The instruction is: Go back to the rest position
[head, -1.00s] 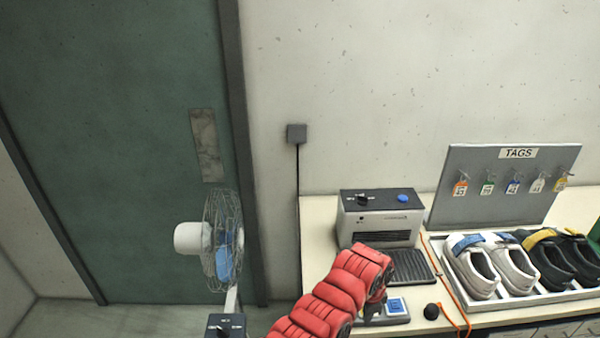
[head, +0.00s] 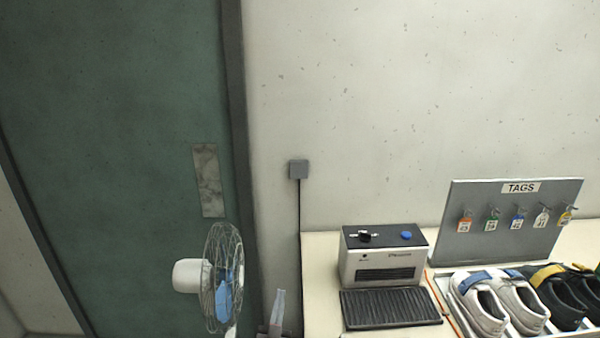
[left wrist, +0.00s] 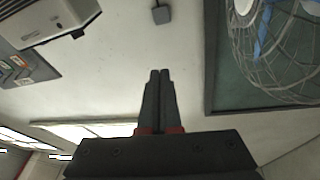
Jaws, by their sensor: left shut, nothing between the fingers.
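My left gripper (head: 279,294) shows at the bottom edge of the head view, fingers pointing up, between the fan and the bench. In the left wrist view its two dark fingers (left wrist: 160,74) lie together with nothing between them. It is apart from everything around it, with the pale wall behind. My right gripper is in neither view.
A fan (head: 224,278) stands left of my left gripper, before the green door (head: 110,150). Right, the bench (head: 319,285) bears a heater-like box (head: 383,268), a black ribbed mat (head: 390,307), a tag board (head: 512,240) and several shoes (head: 480,305).

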